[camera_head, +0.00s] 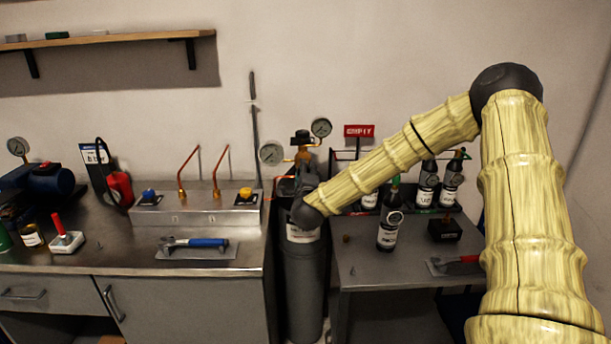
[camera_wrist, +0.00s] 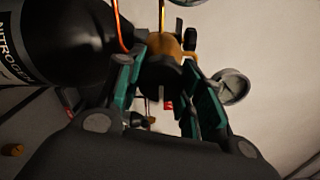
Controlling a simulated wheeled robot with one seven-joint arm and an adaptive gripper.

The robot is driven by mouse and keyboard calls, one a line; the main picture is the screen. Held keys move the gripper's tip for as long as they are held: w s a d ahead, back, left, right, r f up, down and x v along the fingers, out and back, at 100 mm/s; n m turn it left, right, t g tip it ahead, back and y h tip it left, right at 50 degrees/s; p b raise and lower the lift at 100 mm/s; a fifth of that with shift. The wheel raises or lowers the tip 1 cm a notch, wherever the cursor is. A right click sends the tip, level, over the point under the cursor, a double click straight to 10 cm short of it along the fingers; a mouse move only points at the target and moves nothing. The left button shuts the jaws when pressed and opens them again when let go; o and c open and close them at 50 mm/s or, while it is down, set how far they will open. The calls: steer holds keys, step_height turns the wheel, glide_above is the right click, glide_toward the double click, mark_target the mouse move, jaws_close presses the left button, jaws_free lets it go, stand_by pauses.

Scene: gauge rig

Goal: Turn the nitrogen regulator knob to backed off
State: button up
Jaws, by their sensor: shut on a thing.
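The nitrogen cylinder (camera_head: 303,275) stands upright between the two benches; its dark body and label also show in the wrist view (camera_wrist: 65,35). A brass regulator (camera_head: 304,154) with two round gauges sits on top. One gauge (camera_wrist: 232,87) is right of my fingers in the wrist view. The dark regulator knob (camera_wrist: 160,78) lies between the fingertips of my gripper (camera_wrist: 161,70), which is shut on it. The knob's markings and setting are not readable. In the head view my wrist hides the gripper and knob.
The left bench (camera_head: 120,235) carries a blue-handled tool (camera_head: 205,243), copper pipes and knobs. The right bench (camera_head: 370,270) holds several dark bottles and a red-handled tool (camera_head: 462,261). A red sign (camera_head: 359,131) stands just right of the regulator.

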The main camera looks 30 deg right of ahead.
steer(key=n, duration=0.4)
steer(key=shift+n, duration=0.4)
steer(key=n, duration=0.4)
steer(key=shift+a+r+n, duration=0.1)
steer(key=shift+n, duration=0.2)
steer(key=n, duration=0.5)
steer(key=shift+a, duration=0.1)
steer(key=shift+n+b, duration=0.3)
steer(key=shift+n, duration=1.6)
steer(key=o, duration=1)
